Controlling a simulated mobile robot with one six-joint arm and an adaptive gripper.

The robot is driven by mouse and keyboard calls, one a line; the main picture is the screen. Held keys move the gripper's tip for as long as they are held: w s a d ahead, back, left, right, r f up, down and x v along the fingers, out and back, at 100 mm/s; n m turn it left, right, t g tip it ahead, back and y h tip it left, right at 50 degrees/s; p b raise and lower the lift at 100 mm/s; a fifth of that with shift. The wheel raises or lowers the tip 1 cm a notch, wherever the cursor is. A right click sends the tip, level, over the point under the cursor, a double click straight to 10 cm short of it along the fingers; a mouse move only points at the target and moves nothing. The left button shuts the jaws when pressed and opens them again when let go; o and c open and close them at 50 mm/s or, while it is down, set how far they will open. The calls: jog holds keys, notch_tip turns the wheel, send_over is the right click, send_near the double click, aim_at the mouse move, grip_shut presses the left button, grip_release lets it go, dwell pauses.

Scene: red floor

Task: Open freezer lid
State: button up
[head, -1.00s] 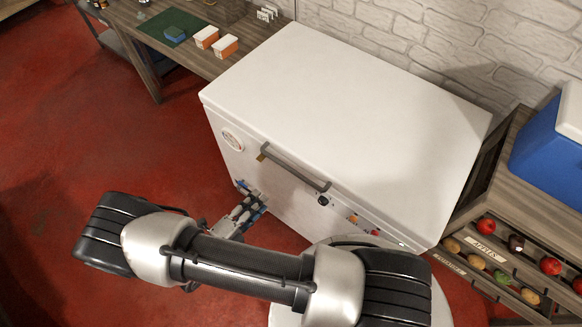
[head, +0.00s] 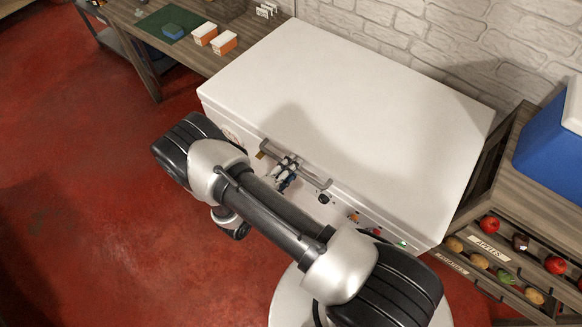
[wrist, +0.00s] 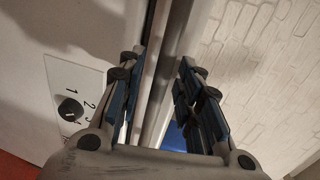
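The white chest freezer (head: 226,117) stands against the brick wall with its lid (head: 380,110) shut. A grey bar handle (head: 321,182) runs along its front, just below the lid's edge. My gripper (head: 288,165) is at the middle of the handle in the head view. In the wrist view my gripper (wrist: 163,75) is open. My arm hides part of the freezer's front.
A numbered dial (wrist: 71,108) is on the freezer's front. A wooden counter (head: 140,38) with white-and-orange tubs (head: 223,43) is at the left. A produce shelf (head: 470,222) and a blue cooler (head: 548,155) stand at the right. Red floor (head: 90,210) is clear at the left.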

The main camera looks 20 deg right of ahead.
jog(key=shift+d, duration=0.1)
jog(key=shift+c, duration=0.2)
grip_shut()
jog(key=shift+w, duration=0.1)
dwell(0.5)
